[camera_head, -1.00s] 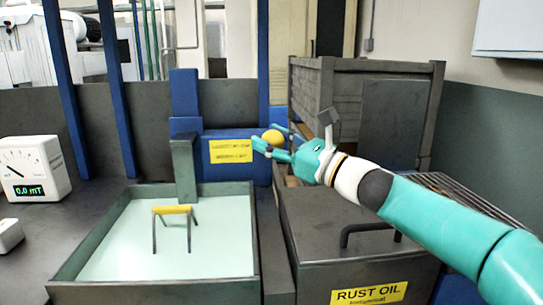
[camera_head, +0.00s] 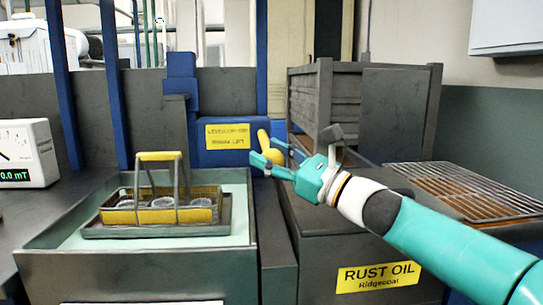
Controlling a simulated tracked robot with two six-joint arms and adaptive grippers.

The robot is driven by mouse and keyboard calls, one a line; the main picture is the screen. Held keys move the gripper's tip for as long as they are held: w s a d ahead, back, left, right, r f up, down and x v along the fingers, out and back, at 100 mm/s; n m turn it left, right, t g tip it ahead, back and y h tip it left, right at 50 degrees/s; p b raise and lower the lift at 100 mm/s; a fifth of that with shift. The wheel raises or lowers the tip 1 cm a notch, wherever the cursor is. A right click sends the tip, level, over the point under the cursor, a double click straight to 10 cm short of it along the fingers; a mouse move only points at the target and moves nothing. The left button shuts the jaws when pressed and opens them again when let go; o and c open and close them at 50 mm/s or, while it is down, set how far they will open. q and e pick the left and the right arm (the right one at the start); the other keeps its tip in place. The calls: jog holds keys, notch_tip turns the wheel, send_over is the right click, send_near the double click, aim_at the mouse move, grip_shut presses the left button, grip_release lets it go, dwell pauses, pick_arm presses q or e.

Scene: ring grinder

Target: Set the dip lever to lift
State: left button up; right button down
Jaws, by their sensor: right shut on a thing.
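The dip lever's yellow knob (camera_head: 263,137) is at the right end of a blue housing (camera_head: 212,156) behind the tank. My right gripper (camera_head: 266,160) reaches it from the right and is shut on the lever, with its teal fingers around the yellow part. The yellow label (camera_head: 227,137) on the housing is too blurred to read fully. A wire basket (camera_head: 160,216) with a yellow handle and several round metal rings stands on a tray above the pale liquid in the tank (camera_head: 140,264). My left gripper is not in view.
A dark box labelled RUST OIL (camera_head: 378,276) stands at the right, below my right arm. A grey slatted crate (camera_head: 345,110) stands behind the gripper. A white meter (camera_head: 28,153) is at the far left.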

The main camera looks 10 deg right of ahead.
jog(key=shift+w+f, duration=0.15)
jog(key=shift+f, duration=0.3)
jog(key=c, duration=0.5)
grip_release()
jog(key=shift+w+d, duration=0.1)
jog(key=shift+r, duration=0.1)
jog(key=shift+s+d+f, duration=0.2)
jog(key=shift+s+d, duration=0.15)
jog(key=shift+d, duration=0.05)
jog(key=s+d, duration=0.8)
jog(key=d, duration=0.1)
jog(key=shift+s, duration=0.15)
